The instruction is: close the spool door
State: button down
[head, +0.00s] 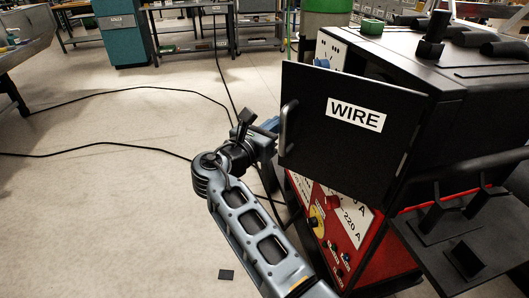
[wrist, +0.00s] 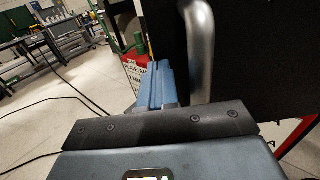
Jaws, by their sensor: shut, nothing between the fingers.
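The black spool door (head: 345,150) with the white WIRE label stands open on the wire-feeder box (head: 450,90) in the head view. A curved handle (head: 288,125) sits near its left edge. My gripper (head: 271,126) is shut and empty, just left of that edge, and its tips are partly hidden there. In the wrist view, the blue fingers (wrist: 158,85) are together, just left of the grey handle (wrist: 200,45). The dark door panel (wrist: 255,60) fills the right side. I cannot tell whether the fingers touch the door.
The red welder base (head: 345,235) with knobs stands below the box. A black bracket (head: 475,225) juts out at the right. Black cables (head: 115,145) cross the floor at the left. Open floor (head: 90,220) lies left of my arm. Workbenches stand farther back.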

jog(key=w+d+m+g+h+b, duration=0.4)
jog(key=w+d+b, duration=0.6)
jog(key=w+d, duration=0.1)
jog(key=shift+w+d+h+b, duration=0.3)
jog(key=shift+w+d+b, duration=0.1)
jog(key=shift+w, duration=0.15)
dwell(0.5)
